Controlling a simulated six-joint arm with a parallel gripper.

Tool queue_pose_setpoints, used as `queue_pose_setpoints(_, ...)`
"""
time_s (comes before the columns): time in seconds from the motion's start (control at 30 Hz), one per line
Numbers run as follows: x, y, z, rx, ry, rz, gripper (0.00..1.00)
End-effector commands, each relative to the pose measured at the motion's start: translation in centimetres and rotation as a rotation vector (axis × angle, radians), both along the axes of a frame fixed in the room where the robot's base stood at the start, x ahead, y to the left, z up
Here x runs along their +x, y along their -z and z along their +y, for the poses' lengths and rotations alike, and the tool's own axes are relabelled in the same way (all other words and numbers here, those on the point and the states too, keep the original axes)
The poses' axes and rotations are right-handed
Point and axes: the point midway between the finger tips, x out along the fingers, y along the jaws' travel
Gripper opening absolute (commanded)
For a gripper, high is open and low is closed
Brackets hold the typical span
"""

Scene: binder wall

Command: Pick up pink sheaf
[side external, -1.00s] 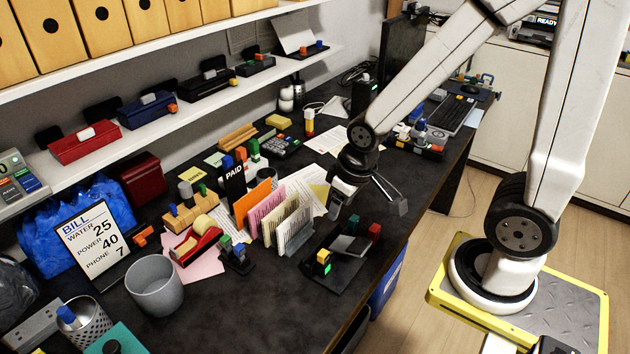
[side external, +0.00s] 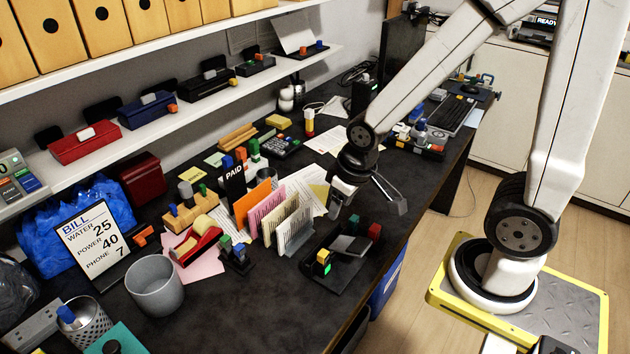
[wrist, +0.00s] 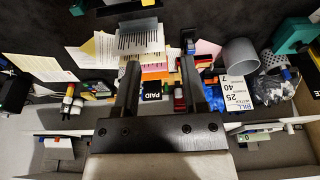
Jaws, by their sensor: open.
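The pink sheaf (side external: 265,212) stands upright in a row of paper sheaves on the dark desk in the side view. An orange sheaf (side external: 250,200) stands on its left, and cream sheaves (side external: 289,225) stand on its right. My gripper (side external: 368,203) is open and empty, above the desk to the right of the row and apart from it. In the wrist view my gripper (wrist: 159,65) has its fingers spread, with the row of sheaves beyond and between them.
A black tray with coloured blocks (side external: 343,250) lies right of the sheaves. A black PAID block (side external: 233,178), a red tape dispenser (side external: 196,243) and a grey cup (side external: 155,285) stand left. A BILL sign (side external: 92,240) leans farther left.

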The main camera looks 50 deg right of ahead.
Motion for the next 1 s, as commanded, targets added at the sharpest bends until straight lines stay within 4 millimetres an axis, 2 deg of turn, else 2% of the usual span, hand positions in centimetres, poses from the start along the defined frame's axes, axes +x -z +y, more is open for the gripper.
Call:
queue_pose_setpoints(0.13, 0.9, 0.0, -0.1, 0.007, 0.034, 0.006, 0.54)
queue_pose_setpoints(0.27, 2.8, 0.1, -0.3, 0.023, 0.11, 0.018, 0.54)
queue_pose_setpoints(0.67, 12.3, 1.7, -2.0, 0.095, 0.531, 0.078, 0.54)
queue_pose_setpoints(1.0, 19.7, 5.1, -4.0, 0.142, 0.921, 0.128, 0.54)
